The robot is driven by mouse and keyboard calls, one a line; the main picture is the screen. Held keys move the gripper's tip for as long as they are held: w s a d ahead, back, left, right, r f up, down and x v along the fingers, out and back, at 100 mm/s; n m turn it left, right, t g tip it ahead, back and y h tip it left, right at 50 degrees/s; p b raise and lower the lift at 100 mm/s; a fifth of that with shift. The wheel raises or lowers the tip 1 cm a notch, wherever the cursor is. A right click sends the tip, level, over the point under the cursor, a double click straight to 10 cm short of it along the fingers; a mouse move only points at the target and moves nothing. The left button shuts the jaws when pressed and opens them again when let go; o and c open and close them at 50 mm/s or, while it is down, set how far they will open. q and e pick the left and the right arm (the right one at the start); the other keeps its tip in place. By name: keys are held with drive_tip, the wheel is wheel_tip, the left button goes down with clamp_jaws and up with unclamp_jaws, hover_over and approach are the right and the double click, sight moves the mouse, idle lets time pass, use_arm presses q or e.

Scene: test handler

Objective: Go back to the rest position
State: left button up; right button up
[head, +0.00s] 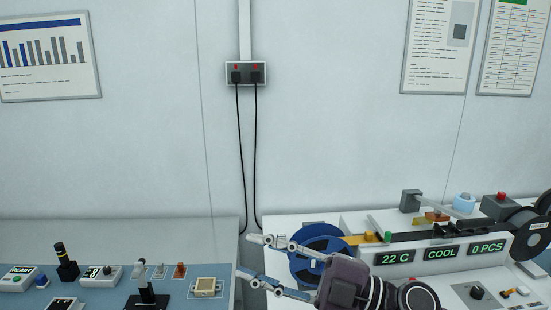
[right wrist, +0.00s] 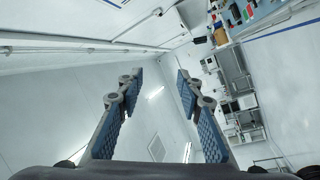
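My right gripper (head: 246,255) is in the lower middle of the head view, its arm coming in from the bottom right. Its two fingers are spread apart and point left, with nothing between them. They show over the gap between the two benches and in front of the blue reel. In the right wrist view, the right gripper (right wrist: 160,73) is also open and empty, with only the far room behind it. My left gripper is not in view.
A blue reel (head: 308,266) and a machine with displays reading "22 C", "COOL" and "0 PCS" (head: 440,254) stand on the right bench. The left bench carries a blue mat (head: 220,272) with small devices and a tan square socket (head: 206,287). Cables hang from a wall outlet (head: 245,73).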

drive_tip(key=w+d+m+t+h, duration=0.75)
drive_tip(key=d+m+t, duration=0.25)
drive_tip(key=m+t, duration=0.45)
drive_tip(key=s+d+f+m+g+h, duration=0.2)
drive_tip(key=d+f+m+h, duration=0.35)
drive_tip(key=f, duration=0.35)
drive_tip(key=s+d+f+m+g+h, duration=0.1)
drive_tip(key=d+f+m+g+h, duration=0.1)
drive_tip(key=d+f+m+h, duration=0.5)
drive_tip(key=s+d+f+n+g, duration=0.2)
drive_tip(key=s+f+g, duration=0.4)
drive_tip(key=s+f, duration=0.8)
drive_tip(key=s+a+f+g, duration=0.1)
drive_tip(key=s+f+g, duration=0.5)
drive_tip(key=s+f, duration=0.45)
drive_tip(key=s+f+g, duration=0.1)
drive_tip(key=s+f, duration=0.1)
drive_tip(key=f, duration=1)
drive_tip(key=s+f+g, duration=0.1)
drive_tip(key=s+f, duration=0.1)
drive_tip(key=f, duration=1)
drive_tip(key=s+d+f, duration=0.3)
drive_tip(key=s+f, duration=1.3)
drive_tip(key=s, duration=0.1)
drive_tip(key=shift+f+n+g, duration=0.3)
drive_tip(key=shift+f+g, duration=0.05)
drive_tip(key=shift+f, duration=0.05)
drive_tip(key=shift+s, duration=0.1)
